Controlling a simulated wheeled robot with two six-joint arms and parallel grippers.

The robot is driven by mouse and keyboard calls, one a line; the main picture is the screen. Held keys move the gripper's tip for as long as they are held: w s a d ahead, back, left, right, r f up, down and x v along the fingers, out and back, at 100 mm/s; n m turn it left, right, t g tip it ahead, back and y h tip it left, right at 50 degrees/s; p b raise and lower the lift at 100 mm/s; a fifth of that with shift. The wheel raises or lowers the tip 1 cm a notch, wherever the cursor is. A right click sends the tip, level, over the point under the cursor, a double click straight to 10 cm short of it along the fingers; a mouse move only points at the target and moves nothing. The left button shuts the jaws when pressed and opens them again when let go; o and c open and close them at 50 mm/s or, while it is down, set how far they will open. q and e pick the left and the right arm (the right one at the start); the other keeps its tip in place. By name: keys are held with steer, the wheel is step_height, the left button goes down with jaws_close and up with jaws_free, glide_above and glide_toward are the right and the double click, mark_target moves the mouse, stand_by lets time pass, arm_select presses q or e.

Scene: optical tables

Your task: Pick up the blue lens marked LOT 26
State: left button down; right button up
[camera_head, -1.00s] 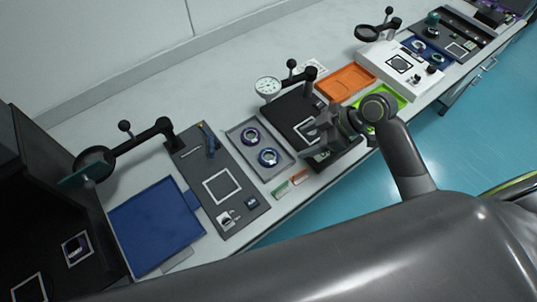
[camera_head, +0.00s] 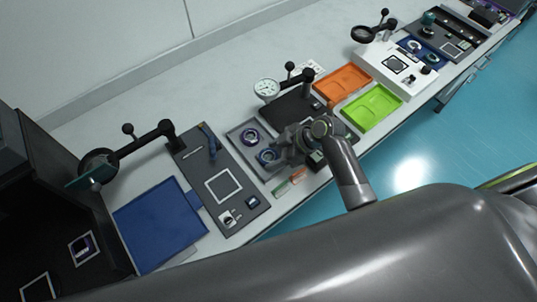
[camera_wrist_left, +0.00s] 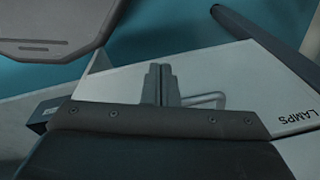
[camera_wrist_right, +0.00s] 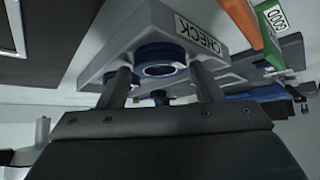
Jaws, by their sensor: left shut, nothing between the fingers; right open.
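A grey tray (camera_head: 236,133) holds two dark ring-shaped lenses: a purplish one (camera_head: 250,136) at the back and a blue one (camera_head: 267,156) in front. In the right wrist view the tray's edge (camera_wrist_right: 116,66) reads CHECK, and a blue-rimmed lens (camera_wrist_right: 160,52) shows between and beyond the fingers; another lens is partly hidden behind it. No LOT 26 marking is readable. My right gripper (camera_head: 279,154) is open beside the front lens, apparently not gripping it; its fingers also show in the right wrist view (camera_wrist_right: 160,85). My left gripper (camera_wrist_left: 160,84) is shut and empty, near a surface marked LAMPS.
Left of the tray is a dark board (camera_head: 196,172) with a white square outline, then a blue mat (camera_head: 158,226). Orange (camera_head: 343,84) and green (camera_head: 371,107) trays lie right.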

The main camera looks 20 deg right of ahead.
steer(key=shift+w+a+f, duration=0.15)
steer(key=shift+a+f, duration=0.2)
steer(key=shift+f, duration=0.05)
steer(key=c, duration=0.7)
steer(key=shift+o, duration=0.2)
